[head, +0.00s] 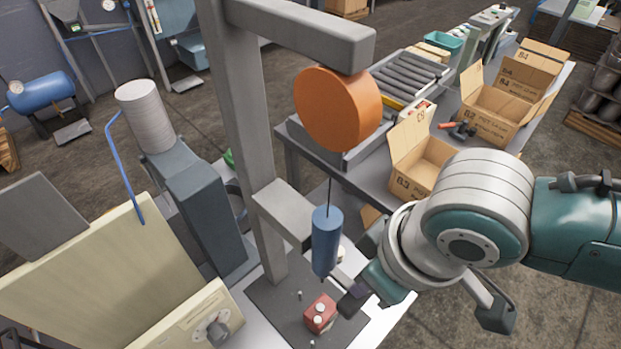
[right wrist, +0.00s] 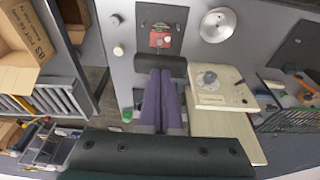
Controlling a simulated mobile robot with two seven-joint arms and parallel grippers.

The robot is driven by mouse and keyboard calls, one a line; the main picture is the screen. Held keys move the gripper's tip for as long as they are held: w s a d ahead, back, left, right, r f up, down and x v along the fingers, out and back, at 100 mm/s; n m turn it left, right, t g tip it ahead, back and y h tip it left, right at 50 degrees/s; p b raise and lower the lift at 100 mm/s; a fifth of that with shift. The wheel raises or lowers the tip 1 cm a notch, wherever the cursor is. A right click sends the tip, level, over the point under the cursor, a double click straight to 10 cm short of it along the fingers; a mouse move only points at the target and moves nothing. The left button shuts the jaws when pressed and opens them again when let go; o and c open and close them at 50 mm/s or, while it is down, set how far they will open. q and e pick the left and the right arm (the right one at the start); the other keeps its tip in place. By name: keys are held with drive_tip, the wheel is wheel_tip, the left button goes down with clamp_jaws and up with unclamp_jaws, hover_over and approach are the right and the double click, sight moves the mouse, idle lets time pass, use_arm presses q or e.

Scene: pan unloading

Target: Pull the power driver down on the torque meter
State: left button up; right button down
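The blue power driver (head: 326,242) hangs upright on a thin cable below an orange disc-shaped balancer (head: 338,108). The red torque meter (head: 320,313) sits below it on a dark plate; it also shows at the top of the right wrist view (right wrist: 160,39). A gap is visible between driver and meter. My right gripper (head: 350,300) is just right of the driver's lower end, close to the meter. In the right wrist view its purple fingers (right wrist: 162,98) lie side by side with nothing visible between them. I cannot make out the driver there. My left gripper is not in view.
A grey post (head: 246,130) carries the balancer and stands left of the driver. A beige box (head: 185,315) with a knob is at the front left. Open cartons (head: 422,165) and a roller conveyor (head: 408,78) stand behind my right arm.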

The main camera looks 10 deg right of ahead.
sight(361, 299)
drive_tip(key=shift+d+f+b, duration=0.1)
drive_tip(key=shift+f+b, duration=1.95)
drive_tip(key=shift+f, duration=0.65)
wheel_tip(361, 299, down, 7)
drive_tip(key=b, duration=0.6)
drive_tip(key=shift+f, duration=0.15)
drive_tip(key=shift+s+d+f, duration=0.1)
drive_tip(key=shift+f, duration=0.05)
drive_tip(key=shift+p, duration=0.45)
